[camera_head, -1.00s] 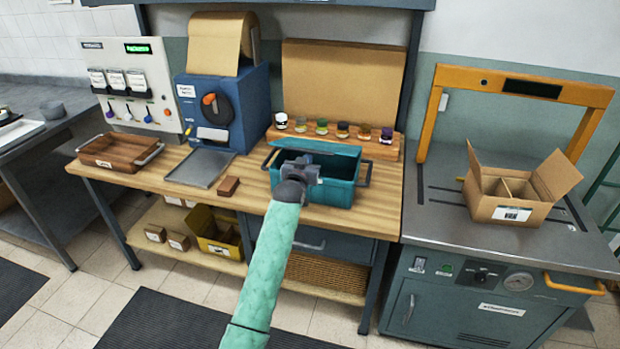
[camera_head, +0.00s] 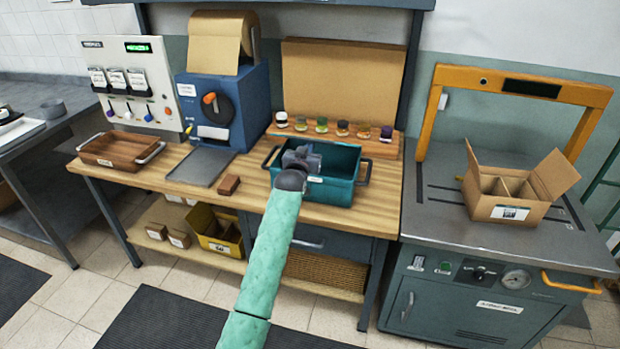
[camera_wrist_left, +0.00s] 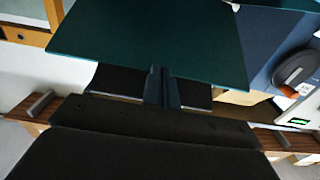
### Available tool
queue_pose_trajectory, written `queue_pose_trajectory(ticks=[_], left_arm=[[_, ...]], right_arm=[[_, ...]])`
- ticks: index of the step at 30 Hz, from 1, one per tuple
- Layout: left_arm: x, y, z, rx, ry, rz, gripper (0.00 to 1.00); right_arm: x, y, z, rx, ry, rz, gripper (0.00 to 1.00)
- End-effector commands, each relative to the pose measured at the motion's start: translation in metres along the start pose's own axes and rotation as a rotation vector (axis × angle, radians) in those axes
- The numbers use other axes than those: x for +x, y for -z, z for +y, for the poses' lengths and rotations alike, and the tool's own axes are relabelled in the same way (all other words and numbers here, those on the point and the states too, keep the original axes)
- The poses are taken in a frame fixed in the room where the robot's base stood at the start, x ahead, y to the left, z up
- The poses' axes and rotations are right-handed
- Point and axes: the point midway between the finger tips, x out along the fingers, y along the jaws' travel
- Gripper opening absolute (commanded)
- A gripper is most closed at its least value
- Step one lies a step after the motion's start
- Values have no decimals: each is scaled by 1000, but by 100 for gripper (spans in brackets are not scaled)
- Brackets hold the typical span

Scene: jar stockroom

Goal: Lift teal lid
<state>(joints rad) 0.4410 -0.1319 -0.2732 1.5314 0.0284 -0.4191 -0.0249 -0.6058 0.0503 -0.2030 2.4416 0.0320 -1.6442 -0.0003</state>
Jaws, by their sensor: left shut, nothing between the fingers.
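A teal box (camera_head: 330,190) with dark side handles stands on the wooden workbench. In the head view its top looks open, with a darker teal inside face (camera_head: 342,160). No separate lid is clear there. My left gripper (camera_head: 301,157) is over the left part of the box, partly hiding its rim and inside. In the left wrist view its fingers (camera_wrist_left: 163,86) are closed together and hold nothing. A flat teal panel (camera_wrist_left: 150,40) lies just beyond the fingertips; I cannot tell whether it is the lid or a box wall. My right gripper is out of view.
Several small jars (camera_head: 321,125) stand on a wooden ledge behind the box. A brown block (camera_head: 229,185) and grey tray (camera_head: 201,167) are to its left, before the blue machine (camera_head: 228,100). An open carton (camera_head: 510,213) sits on the steel station at right.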

Motion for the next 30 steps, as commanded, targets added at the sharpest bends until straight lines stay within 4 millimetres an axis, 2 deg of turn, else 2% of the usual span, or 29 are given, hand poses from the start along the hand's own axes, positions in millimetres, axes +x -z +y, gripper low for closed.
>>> queue_pose_trajectory(ticks=[15, 30], left_arm=[[15, 25, 0, 0, 0, 0, 0], [21, 28, 0, 0, 0, 0, 0]], right_arm=[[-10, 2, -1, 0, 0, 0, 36], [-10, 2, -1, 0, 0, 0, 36]])
